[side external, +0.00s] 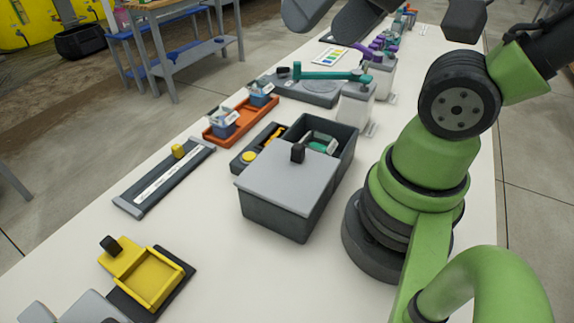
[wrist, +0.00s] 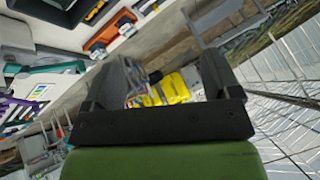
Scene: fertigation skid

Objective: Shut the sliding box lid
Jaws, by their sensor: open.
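The dark grey box (side external: 278,216) stands on the white table in front of my arm's base. Its light grey sliding lid (side external: 285,180) covers the near part, leaving the far end open with a teal item (side external: 320,143) showing inside. A black knob (side external: 298,152) stands up near the lid's far edge. In the wrist view my gripper (wrist: 168,62) is open, its two dark fingers apart with nothing between them. In the side view dark parts at the top edge seem to be its fingers, high above the table and away from the lid.
Left of the box are a dark tray with a yellow button (side external: 249,157), an orange tray (side external: 238,122) with small bins, and a long slide rail (side external: 150,186). A yellow slide-lid case (side external: 150,280) lies at the near left. Bare table separates it from the box.

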